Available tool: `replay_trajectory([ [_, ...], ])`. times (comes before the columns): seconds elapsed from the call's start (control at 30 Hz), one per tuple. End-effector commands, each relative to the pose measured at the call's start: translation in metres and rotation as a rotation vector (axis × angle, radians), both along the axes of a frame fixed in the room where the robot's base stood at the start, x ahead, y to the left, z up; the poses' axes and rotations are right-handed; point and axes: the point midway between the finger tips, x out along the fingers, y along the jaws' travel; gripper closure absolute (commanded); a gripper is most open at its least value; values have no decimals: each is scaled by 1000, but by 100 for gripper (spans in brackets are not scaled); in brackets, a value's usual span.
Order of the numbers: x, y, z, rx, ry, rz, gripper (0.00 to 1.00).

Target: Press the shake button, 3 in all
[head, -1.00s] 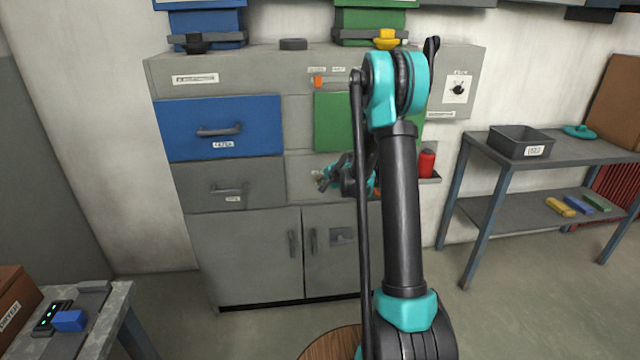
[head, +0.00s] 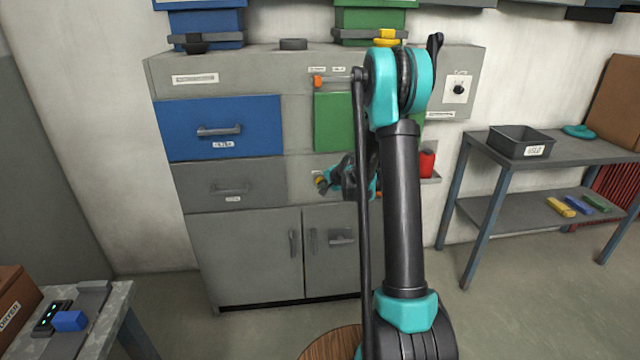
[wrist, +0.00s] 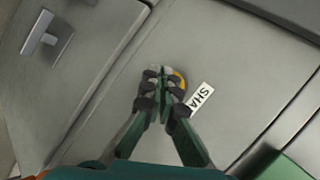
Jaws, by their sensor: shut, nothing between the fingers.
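The shake button shows as a yellow rounded edge (wrist: 180,78) in the wrist view, partly hidden behind my fingertips, beside a white label (wrist: 203,98) reading "SHA". In the head view it is a small yellow spot (head: 319,181) on the grey panel right of the lower grey drawer. My gripper (wrist: 164,76) is shut and empty, its fingertips overlapping the button in the wrist view. Whether they touch it cannot be told. In the head view my gripper (head: 327,184) is close to the panel, partly hidden by my arm.
A blue drawer (head: 250,142) and a grey drawer (head: 265,172) are left of the panel. A green panel (head: 332,105) is above, and a red cylinder (head: 427,164) stands on a small ledge to the right. A side table (head: 600,151) with a grey bin (head: 498,147) stands further right.

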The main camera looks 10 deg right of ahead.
Motion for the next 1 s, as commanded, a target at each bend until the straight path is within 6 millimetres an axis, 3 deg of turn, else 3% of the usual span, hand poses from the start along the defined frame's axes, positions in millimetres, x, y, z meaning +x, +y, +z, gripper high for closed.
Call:
replay_trajectory([
  [0.6, -48, 0, 0, 0, 0, 0, 100],
  [1.0, -49, 0, 0, 0, 0, 0, 100],
])
